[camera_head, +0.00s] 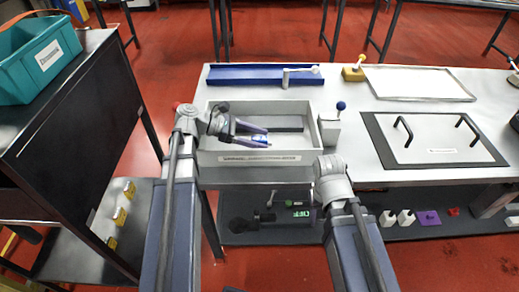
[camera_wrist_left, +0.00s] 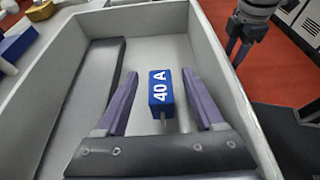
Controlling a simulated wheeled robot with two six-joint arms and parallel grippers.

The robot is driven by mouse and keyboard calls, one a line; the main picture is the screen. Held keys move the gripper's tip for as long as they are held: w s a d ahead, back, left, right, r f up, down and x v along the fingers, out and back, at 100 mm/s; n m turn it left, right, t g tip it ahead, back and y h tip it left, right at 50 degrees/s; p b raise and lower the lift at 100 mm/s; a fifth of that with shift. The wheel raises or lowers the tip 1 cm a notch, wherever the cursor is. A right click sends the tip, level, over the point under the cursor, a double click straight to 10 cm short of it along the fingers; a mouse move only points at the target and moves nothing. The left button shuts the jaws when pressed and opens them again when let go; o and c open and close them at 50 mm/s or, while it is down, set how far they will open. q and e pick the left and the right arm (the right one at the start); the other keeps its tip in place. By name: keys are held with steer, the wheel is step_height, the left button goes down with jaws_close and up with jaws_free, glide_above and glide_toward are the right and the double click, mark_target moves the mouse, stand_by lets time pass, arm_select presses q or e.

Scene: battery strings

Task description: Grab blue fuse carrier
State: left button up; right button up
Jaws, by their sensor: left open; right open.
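The blue fuse carrier (camera_wrist_left: 160,92), a small block marked "40 A" with a metal prong at its lower end, lies in a grey tray (camera_wrist_left: 65,55). My left gripper (camera_wrist_left: 158,85) is open over the tray, with one purple finger on each side of the carrier and visible gaps between. In the head view my left gripper (camera_head: 267,135) reaches into the tray from the left, and the carrier (camera_head: 259,139) shows as a blue patch partly hidden by the fingers. My right gripper (camera_wrist_left: 238,48) is outside the tray's near wall, empty and open; its fingers are hard to make out in the head view.
A dark flat bar (camera_head: 278,124) lies in the tray beside the carrier. A blue trough (camera_head: 246,79) and a blue-knobbed lever (camera_head: 339,107) stand close by. A lidded panel with two handles (camera_head: 437,142) is to the right. A lower shelf (camera_head: 375,222) holds small parts.

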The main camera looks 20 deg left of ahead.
mark_target(274, 142)
arm_select(q)
steer(key=shift+b+x, duration=0.95)
steer(key=shift+x, duration=1.7)
jaws_close()
steer(key=shift+r, duration=0.1)
